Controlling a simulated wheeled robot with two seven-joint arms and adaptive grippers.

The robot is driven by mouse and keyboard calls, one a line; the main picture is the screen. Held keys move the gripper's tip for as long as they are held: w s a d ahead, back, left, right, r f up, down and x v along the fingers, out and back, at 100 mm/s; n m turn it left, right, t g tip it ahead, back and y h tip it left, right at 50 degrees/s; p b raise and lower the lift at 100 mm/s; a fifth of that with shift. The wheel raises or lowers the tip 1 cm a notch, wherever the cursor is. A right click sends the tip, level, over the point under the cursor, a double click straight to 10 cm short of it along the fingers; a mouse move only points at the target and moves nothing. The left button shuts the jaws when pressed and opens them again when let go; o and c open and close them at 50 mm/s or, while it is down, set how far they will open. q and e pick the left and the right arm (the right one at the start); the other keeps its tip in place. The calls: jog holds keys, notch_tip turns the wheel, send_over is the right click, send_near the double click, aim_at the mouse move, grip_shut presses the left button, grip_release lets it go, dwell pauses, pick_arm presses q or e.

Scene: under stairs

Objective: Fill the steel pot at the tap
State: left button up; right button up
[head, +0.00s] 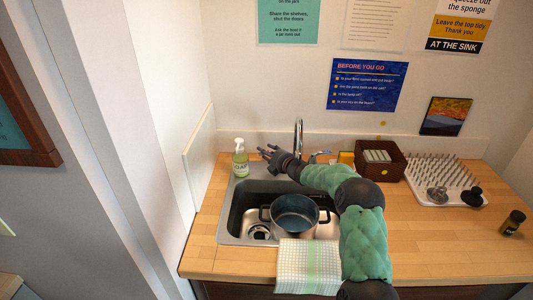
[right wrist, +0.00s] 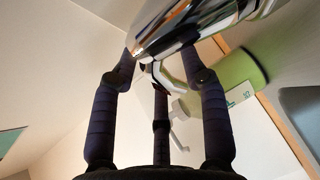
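The steel pot (head: 295,226) stands upright in the sink (head: 236,222), its two side handles showing. Its inside looks dark blue; I cannot tell whether it holds water. The chrome tap (head: 298,132) rises behind the sink, partly hidden by my right arm; no stream is visible. My right gripper (head: 267,152) is above the back left of the sink, left of the tap and beside the soap bottle (head: 240,160). In the right wrist view, its fingers (right wrist: 160,62) are spread apart, with shiny chrome (right wrist: 185,25) just beyond the tips; contact is unclear. My left gripper is out of view.
A checked towel (head: 308,268) hangs over the sink's front edge. A brown basket (head: 381,160), a spiked drying rack (head: 440,178) and a dark jar (head: 512,222) stand on the right. The wooden counter (head: 440,240) is clear at front right.

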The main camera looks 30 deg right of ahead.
jog(key=shift+s+f, duration=0.1)
jog(key=v, duration=1.2)
dwell(6.7)
